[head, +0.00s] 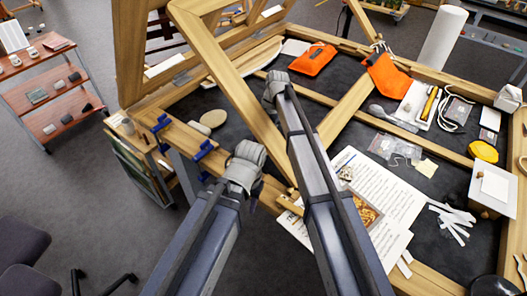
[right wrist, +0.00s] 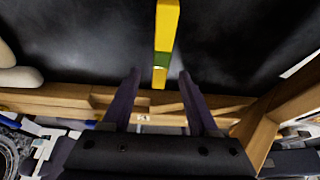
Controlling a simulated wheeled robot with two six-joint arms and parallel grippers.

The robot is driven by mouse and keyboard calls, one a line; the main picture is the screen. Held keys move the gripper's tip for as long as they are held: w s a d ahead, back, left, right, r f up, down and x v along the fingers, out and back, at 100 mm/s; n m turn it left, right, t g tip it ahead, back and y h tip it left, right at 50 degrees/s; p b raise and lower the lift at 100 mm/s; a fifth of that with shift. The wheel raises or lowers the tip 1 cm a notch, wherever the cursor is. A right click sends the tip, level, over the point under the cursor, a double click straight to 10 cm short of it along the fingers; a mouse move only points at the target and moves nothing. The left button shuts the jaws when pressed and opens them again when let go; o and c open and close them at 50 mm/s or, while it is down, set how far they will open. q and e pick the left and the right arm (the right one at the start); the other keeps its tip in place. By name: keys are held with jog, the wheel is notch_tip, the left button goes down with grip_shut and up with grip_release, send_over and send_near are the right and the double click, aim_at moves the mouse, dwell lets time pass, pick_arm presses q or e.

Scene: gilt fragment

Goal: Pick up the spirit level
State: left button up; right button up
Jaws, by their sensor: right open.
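The spirit level (right wrist: 167,22), a yellow bar with a green band, shows in the right wrist view on the dark surface. It runs from the top edge down to between my fingertips. My right gripper (right wrist: 160,74) is open, with one dark finger on each side of the level's near end and a visible gap on both sides. I cannot tell the height between fingers and level. In the head view both my arms reach over the wooden frame, but their fingers are hidden. I cannot make out the level there for sure.
Wooden beams (head: 235,75) cross the dark table. Orange pouches (head: 312,59), a printed sheet (head: 393,205), a thin yellow tool (head: 430,105) and a yellow oval thing (head: 483,151) lie around. Blue clamps (head: 203,150) sit on the left edge. A red-shelved cart (head: 45,88) stands left.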

jog(key=shift+b+x, duration=0.6)
jog(key=shift+x, duration=0.55)
grip_shut()
